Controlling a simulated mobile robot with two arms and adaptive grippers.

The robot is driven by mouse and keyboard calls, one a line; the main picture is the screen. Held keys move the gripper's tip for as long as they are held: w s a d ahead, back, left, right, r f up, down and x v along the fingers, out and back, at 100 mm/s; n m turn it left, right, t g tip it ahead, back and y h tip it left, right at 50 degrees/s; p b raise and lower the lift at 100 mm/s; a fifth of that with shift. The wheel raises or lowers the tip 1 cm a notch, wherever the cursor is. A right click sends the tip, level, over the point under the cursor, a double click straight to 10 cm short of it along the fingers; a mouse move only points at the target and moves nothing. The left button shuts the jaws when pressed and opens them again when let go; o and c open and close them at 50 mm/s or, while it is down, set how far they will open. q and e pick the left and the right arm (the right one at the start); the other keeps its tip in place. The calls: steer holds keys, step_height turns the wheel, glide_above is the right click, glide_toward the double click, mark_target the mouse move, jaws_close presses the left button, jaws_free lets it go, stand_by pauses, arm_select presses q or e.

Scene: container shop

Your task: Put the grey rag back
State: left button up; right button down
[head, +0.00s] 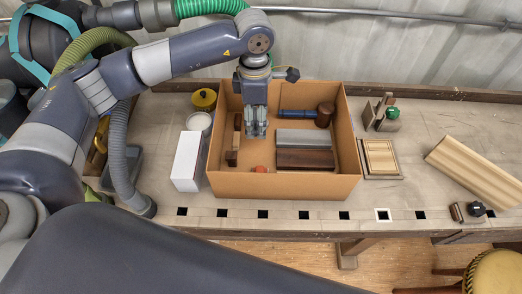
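No grey rag can be made out with certainty. A flat grey piece (304,137) lies in the cardboard box (285,187), along a dark brown block (305,159); I cannot tell whether it is cloth. My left gripper (256,134) points down into the box, left of the grey piece and apart from it in the picture. Its fingertips look close together, but whether they are shut or hold something is unclear. The gripper hides part of the box's inside. My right gripper is out of view.
The box also holds a blue-handled mallet (323,115), small wooden pieces (232,157) and a reddish object (261,169). A white carton (187,160) stands left of it. A framed wooden panel (380,158) and a moulding (474,171) lie right on the workbench (410,190).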

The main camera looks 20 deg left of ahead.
arm_select(q)
steer(key=f+n, duration=0.1)
steer(key=n, duration=0.1)
steer(key=w+f+n, duration=0.1)
steer(key=n, duration=0.1)
steer(key=shift+d+f, duration=0.25)
steer(key=shift+f, duration=0.05)
steer(key=shift+f+n, duration=0.25)
steer(key=shift+n, duration=0.15)
steer(key=p, duration=0.1)
glide_above(260, 151)
step_height(260, 151, down, 5)
steer(key=shift+w+d+f, duration=0.1)
steer(key=shift+f, duration=0.05)
step_height(260, 151, down, 4)
steer(key=shift+f+p, duration=0.2)
steer(key=shift+p, duration=0.35)
steer(key=shift+f, duration=0.1)
steer(key=shift+f, duration=0.15)
steer(key=o, duration=1)
